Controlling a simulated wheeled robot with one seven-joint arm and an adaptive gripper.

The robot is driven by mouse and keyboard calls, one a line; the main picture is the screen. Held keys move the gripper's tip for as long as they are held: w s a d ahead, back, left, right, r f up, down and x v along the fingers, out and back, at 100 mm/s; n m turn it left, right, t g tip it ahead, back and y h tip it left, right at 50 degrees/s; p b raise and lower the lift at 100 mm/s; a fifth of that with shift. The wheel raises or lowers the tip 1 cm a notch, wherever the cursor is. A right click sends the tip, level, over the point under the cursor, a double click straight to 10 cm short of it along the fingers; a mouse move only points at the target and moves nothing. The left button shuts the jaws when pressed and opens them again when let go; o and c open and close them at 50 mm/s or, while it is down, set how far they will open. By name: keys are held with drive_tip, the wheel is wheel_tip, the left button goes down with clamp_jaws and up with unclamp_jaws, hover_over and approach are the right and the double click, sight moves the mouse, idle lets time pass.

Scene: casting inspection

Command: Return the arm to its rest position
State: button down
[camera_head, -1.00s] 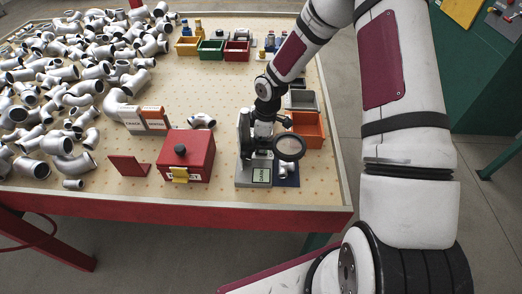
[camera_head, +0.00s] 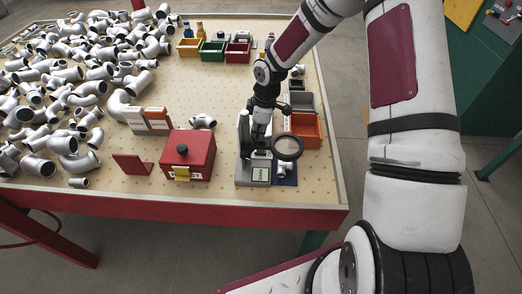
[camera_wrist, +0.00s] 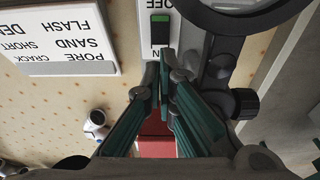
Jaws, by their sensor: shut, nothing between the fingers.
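My arm reaches over the right side of the table. My gripper (camera_head: 258,152) is low at the inspection stand with the round magnifier, and it also shows in the wrist view (camera_wrist: 165,62). Its two green-padded fingers are closed together with nothing between them. In the wrist view the fingertips are close to the switch panel (camera_wrist: 160,30) with its green button; whether they touch it I cannot tell. The magnifier (camera_head: 288,147) is just right of my gripper in the head view, and its dark ring (camera_wrist: 240,18) is at the top of the wrist view.
A red box (camera_head: 188,155) and a label stand (camera_head: 147,120) are left of the stand. An orange bin (camera_head: 306,130) is behind it on the right. Pipe fittings (camera_head: 85,85) cover the left of the table. Small bins (camera_head: 212,51) line the back. The middle is largely clear.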

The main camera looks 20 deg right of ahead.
drive_tip(key=shift+r, duration=0.7)
drive_tip(key=s+d+r+m+t+h, duration=0.1)
drive_tip(key=s+r+m+h, duration=0.3)
drive_tip(key=r, duration=0.8)
drive_tip(key=s+d+r+m+t+y, duration=0.15)
drive_tip(key=s+r, duration=0.45)
drive_tip(key=r, duration=0.6)
drive_tip(key=s+a+r+m+t, duration=0.1)
drive_tip(key=s+r+m, duration=0.3)
drive_tip(key=s, duration=0.5)
drive_tip(key=s+a+r+m+t, duration=0.1)
drive_tip(key=s+r+m, duration=0.3)
drive_tip(key=s, duration=0.5)
wheel_tip(320, 180, up, 3)
drive_tip(key=shift+s+a+f+y, duration=0.2)
drive_tip(key=shift+s+a+y, duration=0.15)
drive_tip(key=shift+s+y, duration=0.1)
drive_tip(key=shift+w+t, duration=0.1)
drive_tip(key=shift+t, duration=0.15)
